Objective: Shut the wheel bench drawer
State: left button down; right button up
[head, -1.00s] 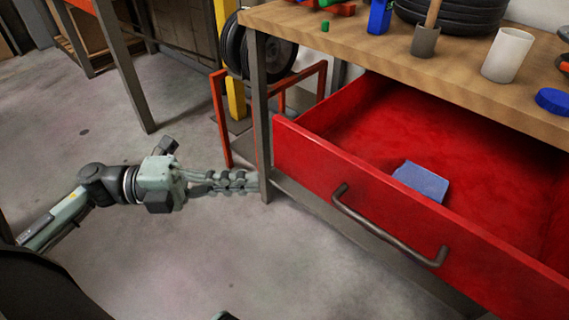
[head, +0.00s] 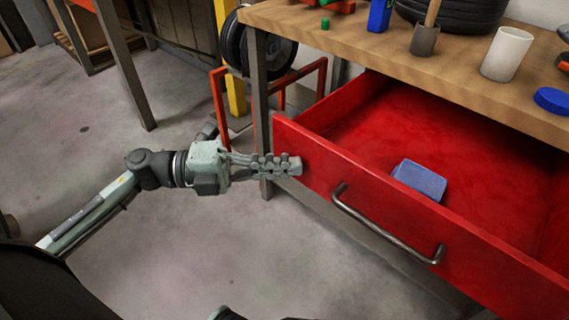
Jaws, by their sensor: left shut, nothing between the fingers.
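The red wheel bench drawer (head: 395,215) is pulled well out from under the wooden bench top (head: 400,50). A dark metal bar handle (head: 385,232) runs across its front. A blue block (head: 419,180) lies inside on the drawer floor. My left gripper (head: 298,165) is shut and empty, its fingertips at the left end of the drawer front; I cannot tell whether they touch it. A small part of my right arm (head: 228,314) shows at the bottom edge; its gripper is not seen.
On the bench top stand stacked black tyres (head: 455,12), a grey cup (head: 425,40) with a wooden handle in it, a white cup (head: 506,54) and a blue lid (head: 553,101). A red wheel stand (head: 218,105) is behind the bench leg. Floor in front is clear.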

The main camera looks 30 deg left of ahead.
pick_arm(q)
jog(key=w+d, duration=0.1)
jog(key=w, duration=0.4)
jog(key=w+d, duration=0.1)
jog(key=w, duration=0.4)
jog(key=w+d, duration=0.2)
jog(key=w, duration=0.3)
jog(key=shift+w+b, duration=0.35)
jog(key=shift+b, duration=0.05)
jog(key=w+d, duration=0.1)
jog(key=w, duration=0.2)
jog(key=w+d+b, duration=0.1)
jog(key=w, duration=0.3)
jog(key=w+d+b, duration=0.1)
jog(key=w, duration=0.3)
jog(key=shift+w+d, duration=0.15)
jog(key=shift+w, duration=0.25)
jog(key=shift+r, duration=0.1)
pick_arm(e)
notch_tip(320, 180, up, 7)
jog(key=shift+s, duration=0.35)
pick_arm(q)
jog(key=shift+w+r, duration=0.1)
